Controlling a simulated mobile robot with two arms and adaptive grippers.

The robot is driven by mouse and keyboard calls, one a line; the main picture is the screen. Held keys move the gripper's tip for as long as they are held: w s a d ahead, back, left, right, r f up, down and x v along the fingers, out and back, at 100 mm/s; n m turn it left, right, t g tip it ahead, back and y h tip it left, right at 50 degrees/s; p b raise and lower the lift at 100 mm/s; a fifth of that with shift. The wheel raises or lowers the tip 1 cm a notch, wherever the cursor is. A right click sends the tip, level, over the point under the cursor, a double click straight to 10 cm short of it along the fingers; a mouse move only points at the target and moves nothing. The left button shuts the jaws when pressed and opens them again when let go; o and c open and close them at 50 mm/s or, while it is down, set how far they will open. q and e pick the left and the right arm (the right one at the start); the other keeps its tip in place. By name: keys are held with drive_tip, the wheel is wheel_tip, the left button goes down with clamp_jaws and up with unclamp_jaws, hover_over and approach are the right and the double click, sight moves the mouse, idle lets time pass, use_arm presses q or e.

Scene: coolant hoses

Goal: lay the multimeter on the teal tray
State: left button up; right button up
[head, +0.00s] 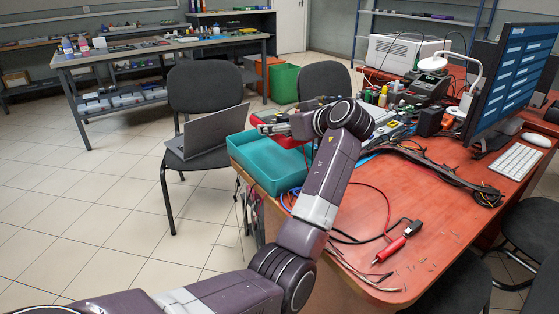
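The teal tray (258,172) sits at the left front corner of the red-brown desk. My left arm comes in from the lower left and reaches over the desk, its wrist to the right of the tray. My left gripper (268,126) points left above the tray's far edge. It is small and dark there, and I cannot tell whether it is open or shut, or whether it holds anything. A red object (288,140) shows just below the gripper, behind the tray; I cannot make out what it is. I cannot pick out the multimeter for certain. My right gripper is not in view.
A red-and-black tool (390,249) and loose cables lie on the near desk. A cable bundle (445,175), monitor (515,80), keyboard (515,161) and lamp (470,72) stand to the right. A chair with a laptop (208,131) stands left of the tray.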

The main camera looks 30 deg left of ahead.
use_arm(q)
hover_over(280, 165)
wheel_tip(280, 165, down, 5)
drive_tip(key=shift+w+a+f+b, duration=0.1)
drive_tip(key=shift+f+b, duration=0.1)
drive_tip(key=shift+b, duration=0.1)
drive_tip(key=shift+f+b, duration=0.35)
drive_tip(key=shift+f, duration=1.85)
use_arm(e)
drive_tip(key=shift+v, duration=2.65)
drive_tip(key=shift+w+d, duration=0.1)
use_arm(q)
drive_tip(key=shift+f, duration=0.15)
drive_tip(key=o, duration=1.7)
drive_tip(key=shift+o, duration=0.2)
drive_tip(key=shift+r, duration=0.2)
drive_tip(key=shift+d, duration=0.45)
drive_tip(key=p+v, duration=0.1)
drive_tip(key=v, duration=1)
drive_tip(key=shift+s, duration=0.25)
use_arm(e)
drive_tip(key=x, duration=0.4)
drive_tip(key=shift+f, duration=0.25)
